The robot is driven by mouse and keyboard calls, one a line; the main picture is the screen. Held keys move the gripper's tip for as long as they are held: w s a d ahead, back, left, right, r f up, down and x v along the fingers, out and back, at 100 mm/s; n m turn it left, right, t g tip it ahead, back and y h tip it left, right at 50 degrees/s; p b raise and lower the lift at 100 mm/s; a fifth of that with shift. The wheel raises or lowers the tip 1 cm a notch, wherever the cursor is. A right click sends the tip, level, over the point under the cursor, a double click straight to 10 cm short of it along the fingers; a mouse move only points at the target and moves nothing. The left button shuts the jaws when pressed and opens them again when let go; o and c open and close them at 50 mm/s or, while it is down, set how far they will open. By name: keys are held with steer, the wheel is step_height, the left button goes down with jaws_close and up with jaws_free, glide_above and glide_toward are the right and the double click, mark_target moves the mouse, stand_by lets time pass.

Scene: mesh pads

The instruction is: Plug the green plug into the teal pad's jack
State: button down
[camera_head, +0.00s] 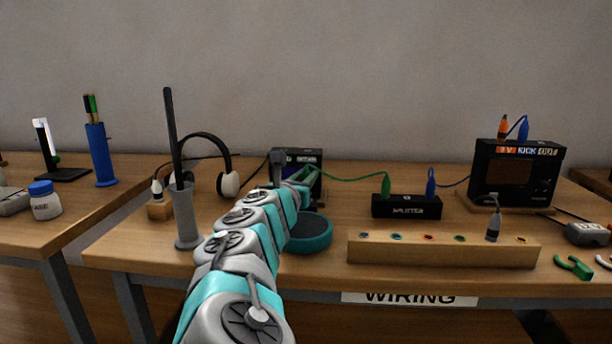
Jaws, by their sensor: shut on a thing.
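The teal pad (312,235) is a round, dark-topped pad on the table, partly hidden behind my arm. Its jack cannot be made out. My gripper (297,180) is beyond and above the pad, in front of a dark boxed device, and is shut on the end of a green cable (350,178). The held green plug itself is mostly hidden by the gripper. The cable's other end is a green plug (386,184) standing in the black splitter box (407,207).
A wooden strip (440,249) with several coloured jacks lies at the front, a grey plug (493,229) standing at its right. A blue plug (430,184) is in the splitter. A black module (515,172) stands at right. Headphones (228,183) and a grey holder (185,215) stand left.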

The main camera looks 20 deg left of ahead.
steer(key=shift+f+b, duration=0.6)
steer(key=shift+f, duration=1)
steer(key=c, duration=0.7)
jaws_free()
steer(key=shift+o, duration=0.2)
